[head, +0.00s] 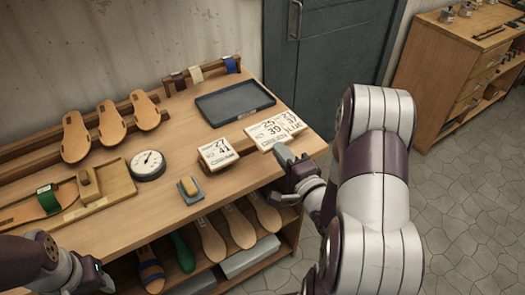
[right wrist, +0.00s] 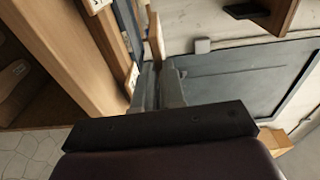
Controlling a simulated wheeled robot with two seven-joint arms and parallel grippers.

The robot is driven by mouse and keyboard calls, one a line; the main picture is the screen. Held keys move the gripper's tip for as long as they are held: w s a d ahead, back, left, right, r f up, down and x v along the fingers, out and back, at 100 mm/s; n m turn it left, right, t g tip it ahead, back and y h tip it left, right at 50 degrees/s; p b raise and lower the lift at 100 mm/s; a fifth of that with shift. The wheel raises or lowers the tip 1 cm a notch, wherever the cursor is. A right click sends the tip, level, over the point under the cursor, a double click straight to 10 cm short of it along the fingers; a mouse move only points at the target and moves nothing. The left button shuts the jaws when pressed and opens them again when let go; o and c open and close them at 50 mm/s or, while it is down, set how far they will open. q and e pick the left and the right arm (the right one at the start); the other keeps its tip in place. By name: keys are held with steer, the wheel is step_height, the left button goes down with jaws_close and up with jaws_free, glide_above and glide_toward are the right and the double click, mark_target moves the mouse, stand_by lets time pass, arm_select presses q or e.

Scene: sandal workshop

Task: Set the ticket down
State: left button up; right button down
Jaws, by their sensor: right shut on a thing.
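My right gripper (head: 284,155) is at the front right edge of the workbench, shut on a ticket. In the right wrist view a thin brown board (right wrist: 155,36), seen edge-on, rises from between the fingers (right wrist: 159,84). White printed tickets stand close together just beyond the gripper: one reads 25 and 39 (head: 268,130), and one reads 23 and 37 (head: 289,121). I cannot tell which of these is held or whether it touches the bench. Another ticket reading 27 and 41 (head: 215,151) stands to the left. My left gripper (head: 92,277) is at the lower left, its fingers unclear.
A dark tray (head: 235,102) lies behind the tickets. Bare wood (head: 185,128) lies left of the tray.

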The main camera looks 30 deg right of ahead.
glide_above(266, 163)
steer(key=f, duration=0.5)
steer(key=shift+s+f, duration=0.1)
steer(key=shift+s, duration=0.15)
steer(key=shift+w+f, duration=0.25)
steer(key=shift+f, duration=0.05)
step_height(266, 163, down, 3)
steer(key=shift+s+r, duration=0.1)
steer(key=shift+f, duration=0.45)
steer(key=c, duration=1.2)
jaws_free()
